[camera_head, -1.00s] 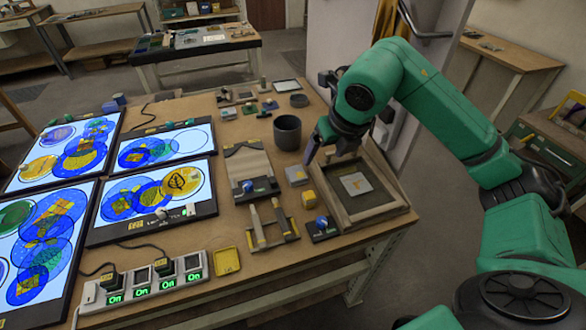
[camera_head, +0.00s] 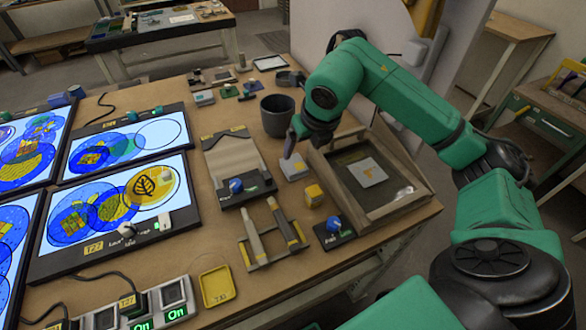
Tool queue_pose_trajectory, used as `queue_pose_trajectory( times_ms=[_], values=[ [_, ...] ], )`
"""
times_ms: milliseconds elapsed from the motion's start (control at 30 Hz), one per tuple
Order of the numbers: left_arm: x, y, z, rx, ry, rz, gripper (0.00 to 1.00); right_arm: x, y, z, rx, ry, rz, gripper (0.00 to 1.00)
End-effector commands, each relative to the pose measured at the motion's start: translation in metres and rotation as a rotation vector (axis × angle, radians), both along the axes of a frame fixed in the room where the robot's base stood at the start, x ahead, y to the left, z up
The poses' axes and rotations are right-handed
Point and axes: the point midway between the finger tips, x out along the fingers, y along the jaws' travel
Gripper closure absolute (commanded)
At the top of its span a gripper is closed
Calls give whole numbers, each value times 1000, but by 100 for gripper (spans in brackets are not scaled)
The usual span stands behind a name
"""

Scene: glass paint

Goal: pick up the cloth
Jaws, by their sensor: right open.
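A small light-grey folded square, which looks like the cloth (camera_head: 293,168), lies flat on the wooden table, left of a framed tray (camera_head: 410,190). My right gripper (camera_head: 290,151) is open, pointing down just above the far edge of the cloth. I cannot tell whether its fingers touch it. One finger shows clearly; the other is mostly hidden. A second pale square (camera_head: 367,172) with a yellow mark lies inside the tray. My left gripper is out of view.
A dark grey cup (camera_head: 277,115) stands close behind the gripper. A yellow block (camera_head: 314,195) and a blue-knobbed box (camera_head: 334,230) stand nearer the front. Lit screens (camera_head: 110,205) fill the left side.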

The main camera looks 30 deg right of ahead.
Motion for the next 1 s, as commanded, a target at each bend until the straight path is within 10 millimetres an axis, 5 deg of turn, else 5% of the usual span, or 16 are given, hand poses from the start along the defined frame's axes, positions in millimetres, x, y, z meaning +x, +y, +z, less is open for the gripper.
queue_pose_trajectory(
  times_ms=[200,533,800,1000],
  values=[
    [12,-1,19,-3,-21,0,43,19,0,-46,3,5,1,18],
    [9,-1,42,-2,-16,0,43,40,-4,-95,2,4,1,18],
    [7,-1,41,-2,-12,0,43,44,-4,-106,-1,-1,2,18],
    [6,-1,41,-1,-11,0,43,44,-4,-106,0,-1,1,80]
  ],
)
